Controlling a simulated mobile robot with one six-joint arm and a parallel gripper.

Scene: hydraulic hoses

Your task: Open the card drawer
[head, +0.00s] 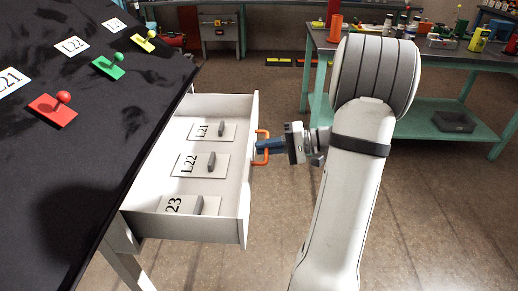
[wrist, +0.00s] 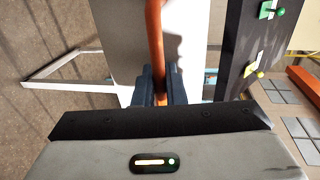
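The card drawer (head: 247,165) is a white drawer under the black-topped table, and it stands pulled well out. Inside lie white cards marked L21 (head: 205,131), L22 (head: 190,166) and 23 (head: 178,205), each with a grey knob. An orange handle (head: 264,147) is on the drawer front. My gripper (head: 262,147) is at this handle, with its blue fingers on it. In the wrist view the orange handle (wrist: 155,45) runs down between the two fingers (wrist: 160,84), which close in on both sides of it. The fingertips' contact is partly hidden.
On the black table (head: 120,130) stand red (head: 54,108), green (head: 109,66) and yellow (head: 145,42) knobbed pieces beside labels. A green-framed workbench (head: 430,55) with bottles stands at the back right. The floor around the drawer front is clear.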

